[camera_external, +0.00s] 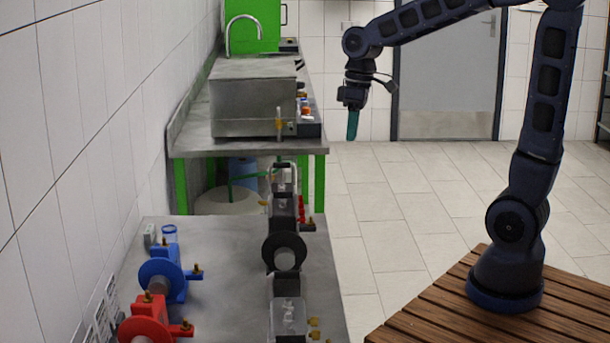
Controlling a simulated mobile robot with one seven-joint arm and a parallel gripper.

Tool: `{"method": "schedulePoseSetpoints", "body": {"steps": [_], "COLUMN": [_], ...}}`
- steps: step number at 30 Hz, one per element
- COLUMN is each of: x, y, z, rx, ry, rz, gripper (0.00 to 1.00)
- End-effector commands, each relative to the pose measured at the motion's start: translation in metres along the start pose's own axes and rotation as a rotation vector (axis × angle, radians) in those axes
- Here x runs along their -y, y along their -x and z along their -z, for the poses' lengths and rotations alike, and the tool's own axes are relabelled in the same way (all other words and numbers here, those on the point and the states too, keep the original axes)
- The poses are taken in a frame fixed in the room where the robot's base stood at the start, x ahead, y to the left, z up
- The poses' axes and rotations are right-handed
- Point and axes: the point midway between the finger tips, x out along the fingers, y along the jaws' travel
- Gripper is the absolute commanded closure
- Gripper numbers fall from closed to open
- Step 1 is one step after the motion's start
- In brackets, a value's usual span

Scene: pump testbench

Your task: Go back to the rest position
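My arm rises from its base on a slatted wooden platform (470,310) at the right and reaches left at the top of the picture. My gripper (352,125) hangs pointing down in front of the tiled floor, to the right of the metal benches. Its teal fingertips appear as one narrow shape from this side. I cannot tell if they are open or shut, and no held object can be made out. The gripper appears clear of the benches.
A near metal bench (225,250) carries a blue pump (163,278), a red pump (148,325) and dark pump equipment (284,252). Behind it, a green-legged bench (240,148) holds a metal box (253,98). Tiled floor (400,200) is open between benches and platform. A grey door (447,80) stands behind.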

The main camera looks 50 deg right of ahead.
Motion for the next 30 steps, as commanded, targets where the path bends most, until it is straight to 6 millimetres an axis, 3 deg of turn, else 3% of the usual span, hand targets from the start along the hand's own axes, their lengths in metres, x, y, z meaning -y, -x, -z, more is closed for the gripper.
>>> {"method": "schedulePoseSetpoints", "body": {"steps": [9,21,30], "x": [-0.005,-0.004,-0.003], "y": [0.033,0.049,0.048], "z": [-0.072,-0.158,-0.197], "rx": [-0.108,-0.254,-0.329], "ry": [-0.163,-0.368,-0.467], "rz": [-0.102,-0.200,-0.238], "gripper": [0.74,0.74,0.74]}}
